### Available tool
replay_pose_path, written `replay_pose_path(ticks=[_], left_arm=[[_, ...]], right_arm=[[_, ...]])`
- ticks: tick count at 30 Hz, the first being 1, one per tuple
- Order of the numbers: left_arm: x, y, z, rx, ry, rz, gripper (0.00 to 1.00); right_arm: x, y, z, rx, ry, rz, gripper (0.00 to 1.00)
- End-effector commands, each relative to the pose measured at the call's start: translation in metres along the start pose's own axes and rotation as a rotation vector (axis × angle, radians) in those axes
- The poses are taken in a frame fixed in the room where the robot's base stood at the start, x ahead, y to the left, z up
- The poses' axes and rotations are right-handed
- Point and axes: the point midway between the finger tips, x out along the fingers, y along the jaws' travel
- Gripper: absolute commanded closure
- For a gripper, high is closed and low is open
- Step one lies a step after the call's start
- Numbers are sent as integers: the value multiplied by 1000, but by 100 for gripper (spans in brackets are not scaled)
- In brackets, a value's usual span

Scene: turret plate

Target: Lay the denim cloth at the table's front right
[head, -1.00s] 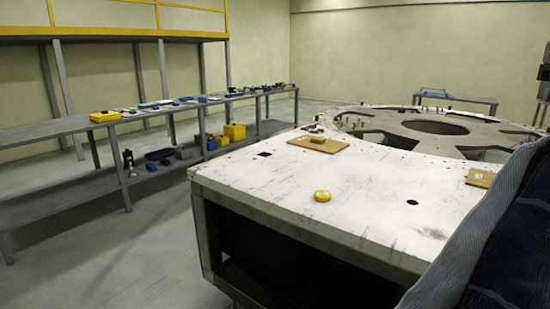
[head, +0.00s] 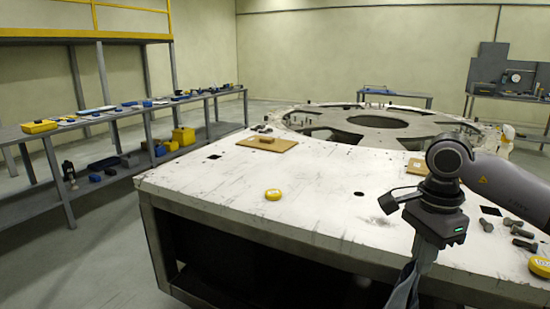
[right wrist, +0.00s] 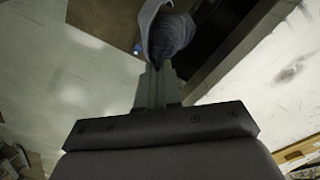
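The denim cloth (head: 405,288) is blue-grey and hangs from my right gripper (head: 418,262) at the bottom of the head view, in front of the table's front edge. Its lower part is cut off by the picture. In the right wrist view, the right gripper's fingers (right wrist: 157,80) are together on the bunched cloth (right wrist: 170,36), which hangs beyond them over the floor beside the table. The white, scuffed table (head: 320,205) has its front right part partly hidden behind my right arm. My left gripper is not in view.
A yellow tape measure (head: 273,194) lies near the table's front edge. Several dark bolts (head: 524,244) and another yellow round item (head: 540,266) lie at the front right. A brown board (head: 267,144) lies farther back. The surface between the tape measure and my right arm is mostly bare.

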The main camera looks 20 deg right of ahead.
Motion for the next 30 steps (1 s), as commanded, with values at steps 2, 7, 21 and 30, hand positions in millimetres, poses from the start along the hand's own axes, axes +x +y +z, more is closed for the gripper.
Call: replay_pose_path(ticks=[2,7,21,30], left_arm=[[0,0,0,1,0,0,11],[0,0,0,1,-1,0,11],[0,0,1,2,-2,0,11],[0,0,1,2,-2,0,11]], right_arm=[[8,-7,26,-194,-6,-6,100],[18,-18,78,-605,-3,-6,100],[13,-25,200,-1578,1,-3,100],[10,-23,219,-1749,-2,0,100]])
